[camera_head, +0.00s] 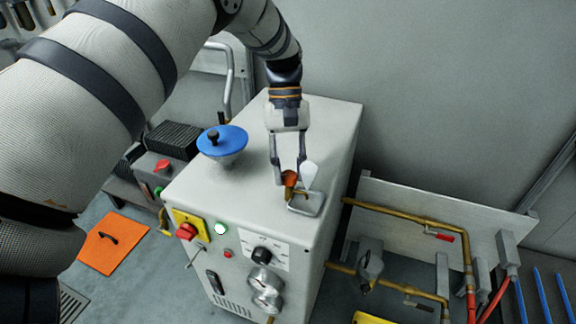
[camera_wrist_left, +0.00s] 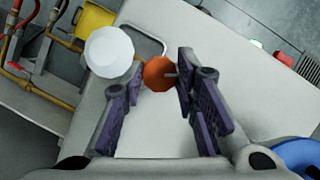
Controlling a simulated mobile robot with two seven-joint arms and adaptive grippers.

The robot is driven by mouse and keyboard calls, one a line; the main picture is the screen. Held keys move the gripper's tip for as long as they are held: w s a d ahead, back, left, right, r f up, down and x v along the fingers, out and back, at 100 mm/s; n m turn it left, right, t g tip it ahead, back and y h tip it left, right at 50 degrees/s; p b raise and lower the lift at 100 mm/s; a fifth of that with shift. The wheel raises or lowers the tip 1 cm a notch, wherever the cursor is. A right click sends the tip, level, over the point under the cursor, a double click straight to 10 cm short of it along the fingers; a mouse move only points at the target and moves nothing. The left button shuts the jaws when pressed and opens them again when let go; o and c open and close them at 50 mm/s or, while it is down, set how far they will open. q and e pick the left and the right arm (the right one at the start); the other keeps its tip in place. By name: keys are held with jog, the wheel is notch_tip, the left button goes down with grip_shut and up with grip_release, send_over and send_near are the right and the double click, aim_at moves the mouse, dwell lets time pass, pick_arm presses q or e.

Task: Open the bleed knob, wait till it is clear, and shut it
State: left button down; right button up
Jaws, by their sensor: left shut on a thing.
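The bleed knob (camera_head: 289,178) is a small orange-brown knob on a brass fitting, on top of the pale grey cabinet near its right side. It also shows in the left wrist view (camera_wrist_left: 158,73). My left gripper (camera_head: 291,184) comes down from above, with its fingers on either side of the knob and shut on it. A white cup-like piece (camera_head: 309,172) stands right beside the knob; its round white top shows in the left wrist view (camera_wrist_left: 108,52). Whether anything flows is too small to tell. My right gripper is in neither view.
The cabinet top (camera_head: 335,125) also carries a blue round cap (camera_head: 222,140) at the left. A small tray (camera_head: 306,204) sits below the knob. Brass pipes (camera_head: 400,217) run at the right.

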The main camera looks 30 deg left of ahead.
pick_arm(q)
jog(key=n+t+p, duration=0.1)
jog(key=n, duration=0.3)
jog(key=shift+s+r+h, duration=0.1)
jog(key=shift+r+h, duration=0.05)
jog(key=shift+h, duration=0.25)
jog(key=shift+n+t+p, duration=0.35)
jog(key=shift+n+t, duration=0.15)
jog(key=shift+n, duration=0.4)
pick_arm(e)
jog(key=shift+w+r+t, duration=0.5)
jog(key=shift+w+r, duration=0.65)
pick_arm(q)
jog(key=shift+n, duration=0.3)
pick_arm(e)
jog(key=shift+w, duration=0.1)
pick_arm(q)
jog(key=c, duration=1.2)
grip_release()
jog(key=shift+c, duration=0.2)
jog(key=shift+h, duration=0.3)
jog(key=v, duration=1.1)
jog(key=shift+a+r, duration=0.25)
jog(key=shift+r, duration=0.1)
